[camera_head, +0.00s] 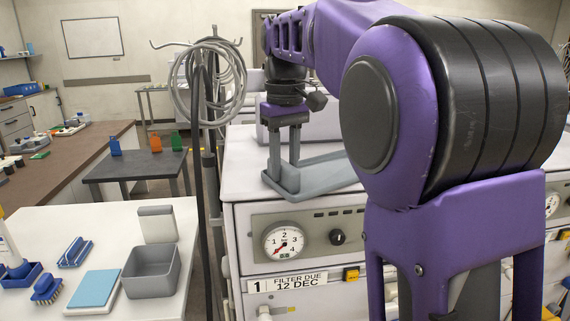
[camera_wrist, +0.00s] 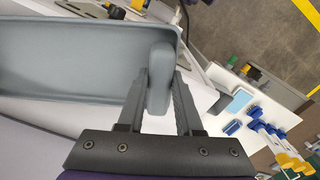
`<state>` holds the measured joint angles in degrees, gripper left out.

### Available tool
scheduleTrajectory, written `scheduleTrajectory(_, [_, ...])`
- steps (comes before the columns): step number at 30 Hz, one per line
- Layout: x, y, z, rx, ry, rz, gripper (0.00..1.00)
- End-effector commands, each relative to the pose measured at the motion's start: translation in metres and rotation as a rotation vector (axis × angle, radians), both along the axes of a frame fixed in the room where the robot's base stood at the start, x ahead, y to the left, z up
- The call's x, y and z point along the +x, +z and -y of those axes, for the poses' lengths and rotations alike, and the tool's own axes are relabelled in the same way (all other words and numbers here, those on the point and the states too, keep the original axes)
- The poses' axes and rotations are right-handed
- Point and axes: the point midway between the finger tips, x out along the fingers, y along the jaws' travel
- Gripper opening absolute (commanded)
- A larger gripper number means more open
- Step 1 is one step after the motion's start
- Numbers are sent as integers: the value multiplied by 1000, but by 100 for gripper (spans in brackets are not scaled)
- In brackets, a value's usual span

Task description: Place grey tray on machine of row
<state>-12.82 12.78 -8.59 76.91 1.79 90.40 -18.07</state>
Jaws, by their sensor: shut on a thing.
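The grey tray (camera_head: 328,172) is long and shallow, with a raised grip at its near-left end. It is over the white top of machine 1 (camera_head: 242,165), whose front has a dial and a "FILTER DUE 12 DEC" label. I cannot tell whether the tray touches the top. My gripper (camera_head: 284,178) points down and is shut on the tray's end grip. In the wrist view, the fingers (camera_wrist: 160,85) pinch that grip, and the tray (camera_wrist: 70,60) extends to the left. My arm hides the tray's right end and much of the machine.
A stand with coiled hoses (camera_head: 210,85) rises left of the machine. A white table (camera_head: 30,225) at front left holds a grey bin (camera_head: 150,272), a blue-topped block (camera_head: 95,288) and brushes. The machine top's left part is bare.

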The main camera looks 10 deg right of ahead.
Motion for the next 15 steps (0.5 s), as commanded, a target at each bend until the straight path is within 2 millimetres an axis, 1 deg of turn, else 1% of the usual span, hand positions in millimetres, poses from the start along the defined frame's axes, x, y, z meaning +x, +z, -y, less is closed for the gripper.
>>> scheduleTrajectory(5, [0, -3, 0, 0, 0, 0, 0])
scheduleTrajectory(6, [0, -2, 0, 0, 0, 1, 41])
scheduleTrajectory(10, [0, -2, 0, 0, 0, 0, 64])
scheduleTrajectory(15, [0, -2, 0, 0, 0, 0, 64])
